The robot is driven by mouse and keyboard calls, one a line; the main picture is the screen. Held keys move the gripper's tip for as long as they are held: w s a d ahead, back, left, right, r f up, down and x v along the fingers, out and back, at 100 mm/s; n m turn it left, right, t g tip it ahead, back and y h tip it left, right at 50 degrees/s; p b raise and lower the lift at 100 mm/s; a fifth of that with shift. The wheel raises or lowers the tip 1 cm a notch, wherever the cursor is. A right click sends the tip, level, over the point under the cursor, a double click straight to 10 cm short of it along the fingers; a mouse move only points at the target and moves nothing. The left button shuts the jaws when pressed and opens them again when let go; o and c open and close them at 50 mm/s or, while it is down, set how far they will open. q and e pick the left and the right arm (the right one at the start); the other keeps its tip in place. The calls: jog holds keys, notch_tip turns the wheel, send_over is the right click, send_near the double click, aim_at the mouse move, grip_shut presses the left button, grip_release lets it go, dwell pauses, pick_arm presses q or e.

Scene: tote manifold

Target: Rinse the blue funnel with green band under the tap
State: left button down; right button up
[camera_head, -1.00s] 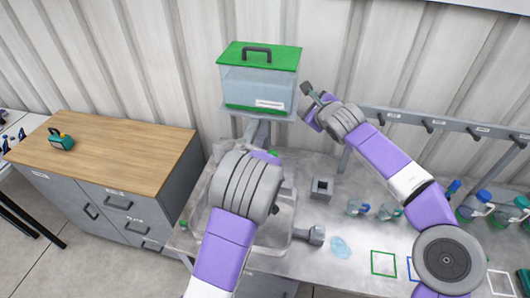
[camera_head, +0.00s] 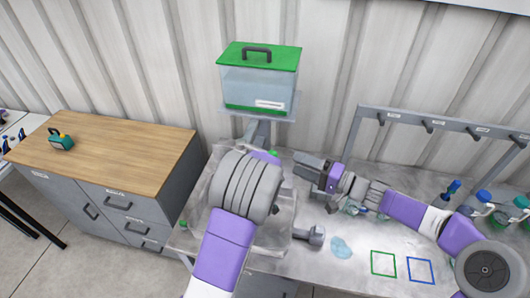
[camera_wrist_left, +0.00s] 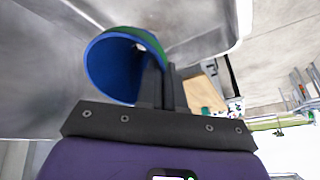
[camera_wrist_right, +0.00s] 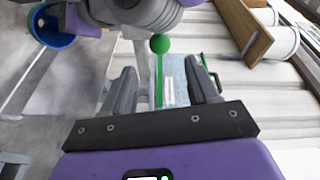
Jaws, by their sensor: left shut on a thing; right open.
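The blue funnel with green band (camera_wrist_left: 112,66) is in the fingers of my left gripper (camera_wrist_left: 160,85), its wide blue mouth facing the left wrist camera. The funnel (camera_wrist_right: 48,25) also shows at the upper left of the right wrist view. In the head view my left wrist hides it, over the sink (camera_head: 284,215). My right gripper (camera_head: 298,166) is open and empty, pointing left towards the tap's green knob (camera_head: 273,153). The tap's spout is not clear.
A clear water tank (camera_head: 258,88) with a green lid stands behind the sink. A grey cylinder-headed tool (camera_head: 312,236) and a pale blue puddle (camera_head: 341,247) lie on the bench. Bottles (camera_head: 478,204) stand at the right, below a hook rail (camera_head: 440,126).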

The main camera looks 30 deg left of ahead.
aim_at(256, 149)
jog(key=a, duration=1.2)
jog(key=shift+d, duration=0.1)
grip_shut()
